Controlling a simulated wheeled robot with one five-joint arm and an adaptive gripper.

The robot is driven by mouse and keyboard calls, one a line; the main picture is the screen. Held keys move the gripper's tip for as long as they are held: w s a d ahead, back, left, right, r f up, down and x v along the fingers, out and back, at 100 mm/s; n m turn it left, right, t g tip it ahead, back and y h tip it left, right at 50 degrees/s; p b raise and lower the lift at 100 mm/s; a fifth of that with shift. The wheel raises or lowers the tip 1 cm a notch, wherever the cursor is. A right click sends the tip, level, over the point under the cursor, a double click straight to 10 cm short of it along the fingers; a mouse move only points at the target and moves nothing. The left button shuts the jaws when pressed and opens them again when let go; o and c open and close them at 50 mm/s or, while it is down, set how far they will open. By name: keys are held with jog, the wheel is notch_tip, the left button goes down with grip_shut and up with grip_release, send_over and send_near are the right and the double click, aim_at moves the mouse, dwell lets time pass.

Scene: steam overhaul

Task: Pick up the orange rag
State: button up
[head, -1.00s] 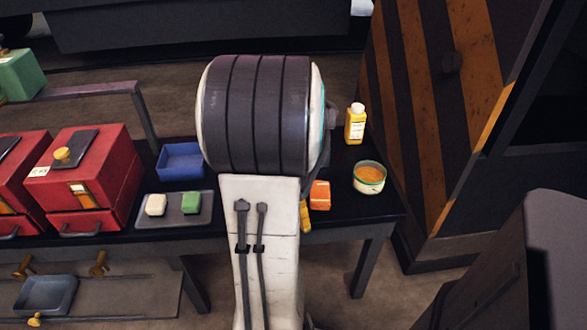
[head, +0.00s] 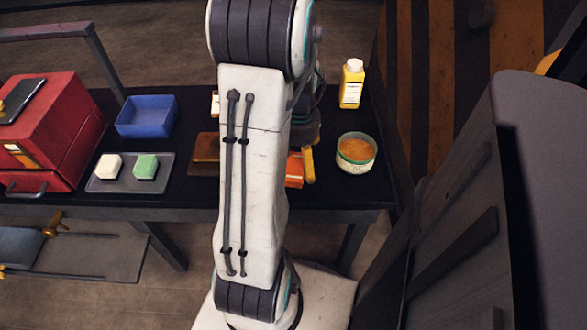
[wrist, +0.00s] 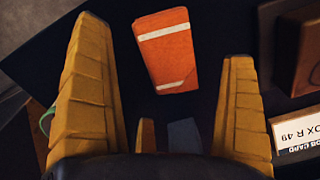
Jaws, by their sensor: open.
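The orange rag (wrist: 167,52) is a folded block with two white stripes, lying on the black bench top. In the wrist view it lies ahead of and between the open yellow fingers of my gripper (wrist: 170,95), with dark bench showing on both sides, and neither finger appears to touch it. In the head view only part of the rag (head: 294,170) shows to the right of my arm. One yellow finger of my gripper (head: 309,163) shows beside it; the rest is hidden behind my arm.
A tub with orange contents (head: 356,153) and a yellow bottle (head: 351,84) stand right of the rag. A brown block (head: 206,150) lies left of it. Further left are a blue bin (head: 147,117), a grey tray (head: 107,184) with two soaps, and a red box (head: 62,125).

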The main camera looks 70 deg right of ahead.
aim_at(299, 166)
jog(key=shift+f+b, duration=0.55)
jog(key=shift+f, duration=1.5)
jog(key=c, duration=1.1)
